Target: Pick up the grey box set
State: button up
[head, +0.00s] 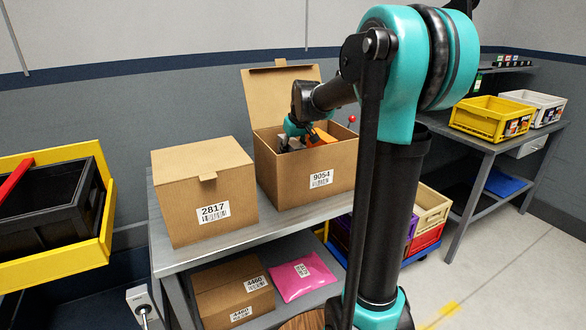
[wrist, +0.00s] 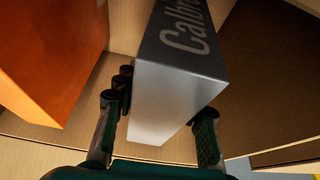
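The grey box set (wrist: 175,85), a grey box with lettering that begins "Calib", stands inside the open cardboard box marked 9054 (head: 318,175). My gripper (wrist: 158,125) reaches down into that box from above. Its two fingers are apart, one on each side of the near end of the grey box, with the textured pad of the right finger partly showing. I see no firm grip. In the head view my gripper (head: 296,128) hides most of the grey box.
An orange box (wrist: 50,55) stands close to the left of the grey box in the wrist view. A closed carton marked 2817 (head: 205,190) is beside the open one on the metal table (head: 262,228).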

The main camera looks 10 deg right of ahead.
grip_shut()
jog(key=shift+r, duration=0.1)
